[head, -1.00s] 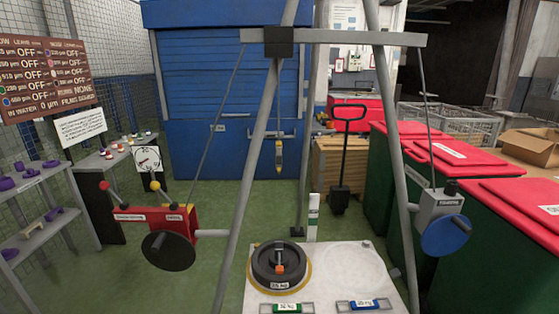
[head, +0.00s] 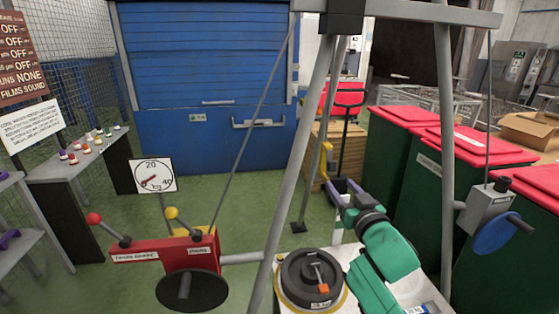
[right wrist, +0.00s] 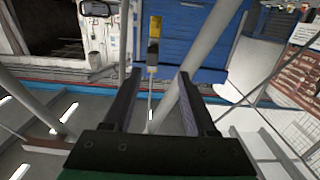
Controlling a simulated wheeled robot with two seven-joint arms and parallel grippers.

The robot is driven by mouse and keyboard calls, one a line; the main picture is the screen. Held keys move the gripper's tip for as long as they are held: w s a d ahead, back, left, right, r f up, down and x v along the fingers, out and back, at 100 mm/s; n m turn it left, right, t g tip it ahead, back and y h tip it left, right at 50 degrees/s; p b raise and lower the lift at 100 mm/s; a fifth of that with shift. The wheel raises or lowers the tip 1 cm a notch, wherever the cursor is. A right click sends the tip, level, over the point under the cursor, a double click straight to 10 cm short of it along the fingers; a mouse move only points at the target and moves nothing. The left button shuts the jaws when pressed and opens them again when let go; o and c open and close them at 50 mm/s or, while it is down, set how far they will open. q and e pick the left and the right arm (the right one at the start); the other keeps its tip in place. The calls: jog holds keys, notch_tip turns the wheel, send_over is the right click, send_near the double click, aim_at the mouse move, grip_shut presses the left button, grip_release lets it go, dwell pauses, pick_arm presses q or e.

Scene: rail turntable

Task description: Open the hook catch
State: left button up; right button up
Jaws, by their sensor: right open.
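A yellow piece (head: 327,157), which I take to be the hook catch, hangs between the frame's grey legs in the head view, partly hidden by a leg. In the right wrist view the yellow piece (right wrist: 155,27) joins a dark part and a thin rod; how its catch stands is too small to tell. My right gripper (head: 339,184) is open beside and just below it in the head view. In the right wrist view, the jaws (right wrist: 160,75) point towards it, with the thin rod showing between them. I cannot tell whether they touch. My left gripper is not in view.
Slanting grey legs (head: 300,165) stand close to my right arm. A red winch (head: 187,253) is at left, a blue-drum winch (head: 492,230) at right. Below, a black disc weight (head: 298,285) sits on a pale board. Red-lidded green bins (head: 390,155) stand at right.

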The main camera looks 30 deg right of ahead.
aim_at(329, 161)
jog(key=w+d, duration=0.1)
jog(key=w, duration=0.1)
jog(key=w+d+r+p, duration=0.1)
jog(key=w+d, duration=0.1)
jog(key=shift+d+r, duration=0.15)
jog(key=shift+d, duration=0.15)
jog(key=x, duration=0.2)
jog(key=p+x, duration=0.1)
jog(key=x, duration=0.4)
jog(key=shift+w+a+f, duration=0.25)
jog(key=shift+w, duration=0.25)
jog(key=shift+w+d, duration=0.2)
jog(key=shift+w, duration=0.1)
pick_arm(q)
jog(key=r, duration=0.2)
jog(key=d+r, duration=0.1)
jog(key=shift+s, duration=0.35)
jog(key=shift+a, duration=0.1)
pick_arm(e)
grip_shut()
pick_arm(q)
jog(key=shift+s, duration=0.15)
pick_arm(e)
jog(key=shift+f, duration=0.15)
